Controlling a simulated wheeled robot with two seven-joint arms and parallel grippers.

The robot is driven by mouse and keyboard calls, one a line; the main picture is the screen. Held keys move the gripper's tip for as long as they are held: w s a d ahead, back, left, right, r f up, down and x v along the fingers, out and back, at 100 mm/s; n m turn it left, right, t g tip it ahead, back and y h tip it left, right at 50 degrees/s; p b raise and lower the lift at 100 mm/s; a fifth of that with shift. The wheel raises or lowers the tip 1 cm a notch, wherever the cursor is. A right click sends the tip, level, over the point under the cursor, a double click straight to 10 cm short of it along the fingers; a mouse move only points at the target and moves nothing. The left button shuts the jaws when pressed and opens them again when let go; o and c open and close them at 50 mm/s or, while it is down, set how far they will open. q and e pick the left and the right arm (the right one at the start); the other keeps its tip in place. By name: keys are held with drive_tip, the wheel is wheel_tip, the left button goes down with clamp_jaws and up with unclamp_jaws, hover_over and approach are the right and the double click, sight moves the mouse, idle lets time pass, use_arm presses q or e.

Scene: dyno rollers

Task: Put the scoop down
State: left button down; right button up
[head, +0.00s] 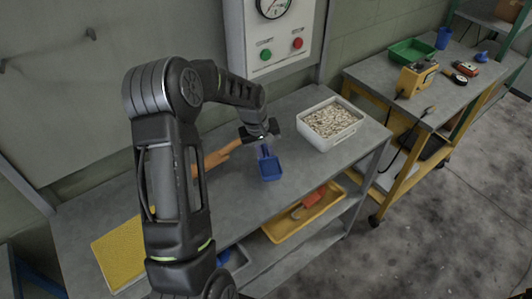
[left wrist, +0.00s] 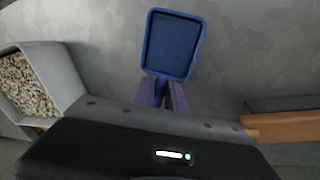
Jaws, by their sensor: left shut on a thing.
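A blue scoop (head: 270,168) with a shallow square pan shows near the middle of the grey bench in the head view. My left gripper (head: 264,148) is shut on its handle. In the left wrist view the scoop's pan (left wrist: 172,44) points away from the gripper fingers (left wrist: 163,95), which close around the handle. The pan is over the grey bench top (head: 300,178); I cannot tell whether it touches it. The fingertips are small in the head view. My right gripper is not in view.
A white bin (head: 328,143) of pale granules stands to the scoop's right. An orange-handled tool (head: 217,156) lies to its left, partly behind my arm. A yellow mat (head: 120,252) is at the left end. The bench front right of the scoop is clear. A yellow tray (head: 290,232) sits on the lower shelf.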

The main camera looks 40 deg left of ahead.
use_arm(q)
drive_tip(key=shift+f, duration=0.2)
drive_tip(key=c, duration=1.4)
unclamp_jaws()
drive_tip(key=shift+r, duration=0.15)
drive_tip(key=shift+r, duration=0.15)
drive_tip(key=b+v, duration=0.1)
drive_tip(key=v, duration=1.1)
drive_tip(key=shift+b, duration=0.35)
